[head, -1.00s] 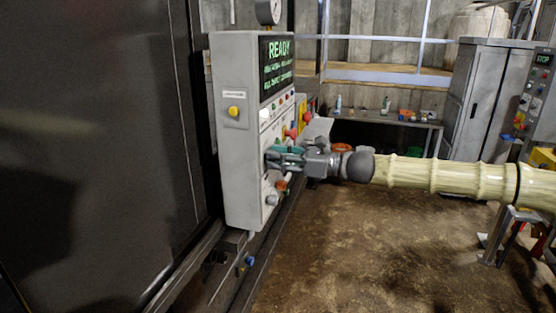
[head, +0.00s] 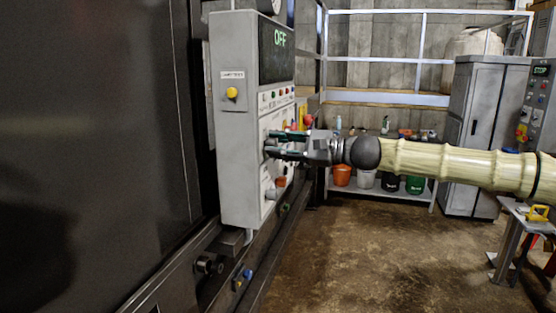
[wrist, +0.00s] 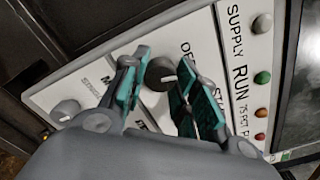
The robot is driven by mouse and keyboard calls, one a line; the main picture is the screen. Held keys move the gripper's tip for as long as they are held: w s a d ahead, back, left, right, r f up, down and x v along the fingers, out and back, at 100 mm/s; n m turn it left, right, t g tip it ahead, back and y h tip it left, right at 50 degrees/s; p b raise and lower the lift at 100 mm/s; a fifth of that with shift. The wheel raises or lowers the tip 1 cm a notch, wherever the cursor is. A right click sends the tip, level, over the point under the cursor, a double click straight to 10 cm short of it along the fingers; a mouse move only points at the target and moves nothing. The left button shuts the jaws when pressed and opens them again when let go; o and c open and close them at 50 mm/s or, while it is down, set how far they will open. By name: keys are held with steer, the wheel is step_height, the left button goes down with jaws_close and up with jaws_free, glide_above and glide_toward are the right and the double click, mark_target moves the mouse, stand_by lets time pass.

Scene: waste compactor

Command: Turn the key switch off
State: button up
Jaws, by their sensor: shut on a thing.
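The grey control box (head: 238,165) stands at the left of the head view, and its dark display (head: 276,50) reads OFF in green. My gripper (head: 268,145) reaches in from the right to the box's front panel. In the wrist view, my gripper's teal-padded fingers (wrist: 164,58) stand on both sides of a dark round key switch (wrist: 160,73). In the head view the fingers hide the switch.
A grey knob (wrist: 65,110) sits on the panel to the left in the wrist view. Indicator lights (wrist: 262,77) line the panel's right. A yellow button (head: 232,92) is on the box's side. A shelf with buckets (head: 342,175) and a grey cabinet (head: 482,130) stand behind. The floor between is clear.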

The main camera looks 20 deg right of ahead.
steer(key=shift+d+n+b, duration=0.1)
steer(key=shift+n+b, duration=0.9)
steer(key=shift+b, duration=0.15)
steer(key=shift+w+r, duration=0.1)
steer(key=shift+r, duration=0.05)
steer(key=o, duration=1)
steer(key=shift+v, duration=6.05)
